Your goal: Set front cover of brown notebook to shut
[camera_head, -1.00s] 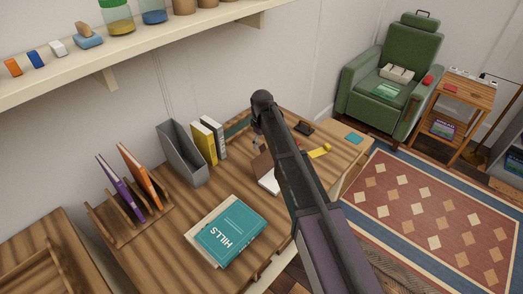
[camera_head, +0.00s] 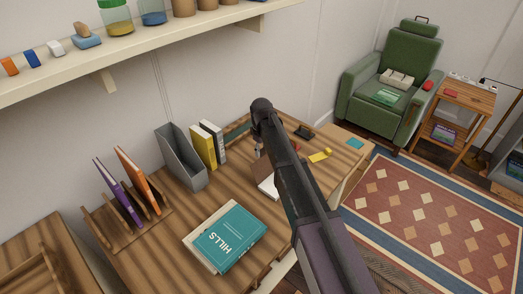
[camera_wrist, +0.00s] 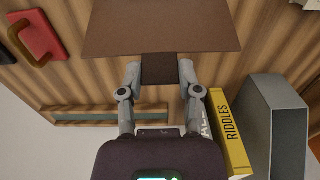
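The brown notebook (camera_head: 262,171) lies on the desk, partly hidden behind my arm in the head view. Its brown cover stands raised at a tilt, with white pages (camera_head: 267,187) showing in front of it. In the wrist view a broad brown panel, which looks like the cover (camera_wrist: 160,28), fills the top middle. My gripper (camera_wrist: 160,68) has its two fingers spread apart just below that panel. A darker brown patch shows between the fingers; I cannot tell whether they touch the cover. In the head view my gripper is mostly hidden behind my arm.
A teal HILLS book (camera_head: 230,238) lies on the desk's front part. A grey file holder (camera_head: 180,157) and a yellow RIDDLES book (camera_wrist: 231,135) stand along the wall side. A red object with a dark handle (camera_wrist: 38,38) is at the wrist view's upper left.

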